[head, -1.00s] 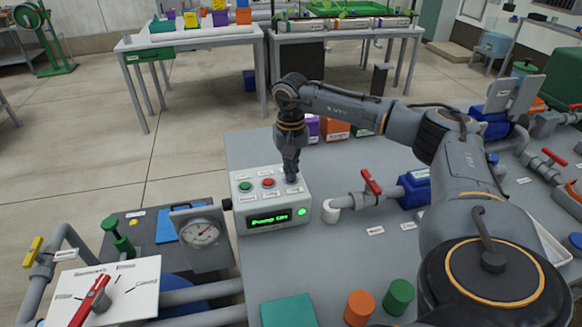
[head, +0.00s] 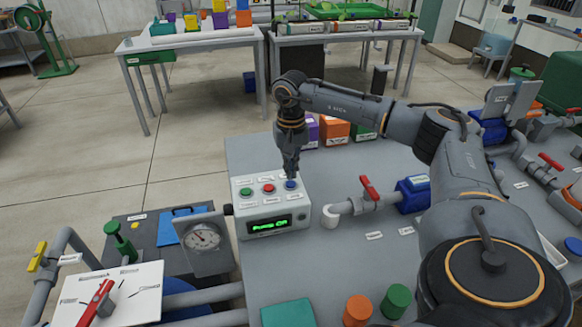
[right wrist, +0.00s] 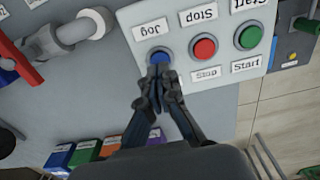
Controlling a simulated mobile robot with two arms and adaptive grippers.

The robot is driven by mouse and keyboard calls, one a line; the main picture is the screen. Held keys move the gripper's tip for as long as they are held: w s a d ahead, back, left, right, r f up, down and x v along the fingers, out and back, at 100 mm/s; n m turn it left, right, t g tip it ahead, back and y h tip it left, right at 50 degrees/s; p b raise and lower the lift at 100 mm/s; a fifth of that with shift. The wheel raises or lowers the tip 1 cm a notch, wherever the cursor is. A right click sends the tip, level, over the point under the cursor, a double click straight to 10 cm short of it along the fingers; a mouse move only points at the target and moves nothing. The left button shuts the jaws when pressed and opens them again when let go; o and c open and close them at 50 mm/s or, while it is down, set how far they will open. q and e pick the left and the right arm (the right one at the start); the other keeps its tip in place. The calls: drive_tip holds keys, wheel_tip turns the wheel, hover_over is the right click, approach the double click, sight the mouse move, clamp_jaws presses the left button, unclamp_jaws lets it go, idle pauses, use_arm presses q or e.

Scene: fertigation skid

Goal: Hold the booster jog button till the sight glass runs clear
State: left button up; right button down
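The grey control box (head: 245,217) carries a blue jog button (head: 291,185), a red stop button (head: 268,188) and a green start button (head: 246,191). Its display (head: 269,225) shows green text, too blurred to read surely. My right gripper (head: 290,174) points down just over the blue button, whose top now shows beneath the fingertips. In the right wrist view the closed fingertips (right wrist: 158,76) are beside the jog button (right wrist: 158,57) and hold nothing; a small gap seems to separate them. I cannot pick out the sight glass. My left gripper is out of view.
A round gauge (head: 204,237) stands left of the box. A red-handled valve (head: 368,188) and pipe lie to its right. Orange (head: 358,309) and green (head: 396,299) caps and a teal block (head: 288,313) sit in front. Coloured boxes (head: 335,129) stand behind.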

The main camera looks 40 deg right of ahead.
drive_tip(key=shift+r+p, duration=1.45)
drive_tip(key=shift+r, duration=0.75)
drive_tip(key=shift+f, duration=0.1)
